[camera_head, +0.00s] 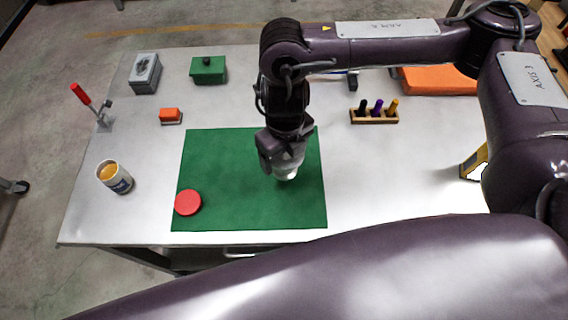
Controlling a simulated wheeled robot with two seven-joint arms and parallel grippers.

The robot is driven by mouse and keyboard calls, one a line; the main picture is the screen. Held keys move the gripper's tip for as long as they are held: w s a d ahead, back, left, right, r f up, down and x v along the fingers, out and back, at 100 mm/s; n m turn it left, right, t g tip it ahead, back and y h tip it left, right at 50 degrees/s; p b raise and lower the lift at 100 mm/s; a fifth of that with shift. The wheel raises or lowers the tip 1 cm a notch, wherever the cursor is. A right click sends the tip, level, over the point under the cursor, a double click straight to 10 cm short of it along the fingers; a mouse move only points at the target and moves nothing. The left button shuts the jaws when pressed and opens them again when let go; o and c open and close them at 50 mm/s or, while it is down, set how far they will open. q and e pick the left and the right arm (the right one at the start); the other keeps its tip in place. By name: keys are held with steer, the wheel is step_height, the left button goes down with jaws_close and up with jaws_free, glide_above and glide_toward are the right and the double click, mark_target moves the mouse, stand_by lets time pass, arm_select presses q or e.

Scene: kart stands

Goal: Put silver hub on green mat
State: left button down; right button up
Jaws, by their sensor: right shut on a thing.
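The green mat (230,160) lies flat on the white table. My right gripper (284,168) points down over the right part of the mat. It is shut on the silver hub (288,172), a shiny grey piece whose lower end shows below the fingers. The hub is over the mat; I cannot tell whether it touches it. The upper part of the hub is hidden by the gripper. My left gripper is not in view.
A red disc (188,202) lies on the mat's front left corner. A cup (115,177) stands at the left, an orange block (170,116) and green box (208,70) behind the mat. A wooden rack (374,117) with markers stands right.

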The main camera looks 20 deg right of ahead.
steer(key=shift+f+b, duration=0.35)
steer(key=shift+f, duration=2.45)
steer(key=shift+f, duration=0.2)
steer(key=o, duration=1.2)
steer(key=shift+o, duration=0.2)
steer(key=shift+r, duration=0.1)
step_height(320, 180, up, 12)
steer(key=shift+r, duration=0.15)
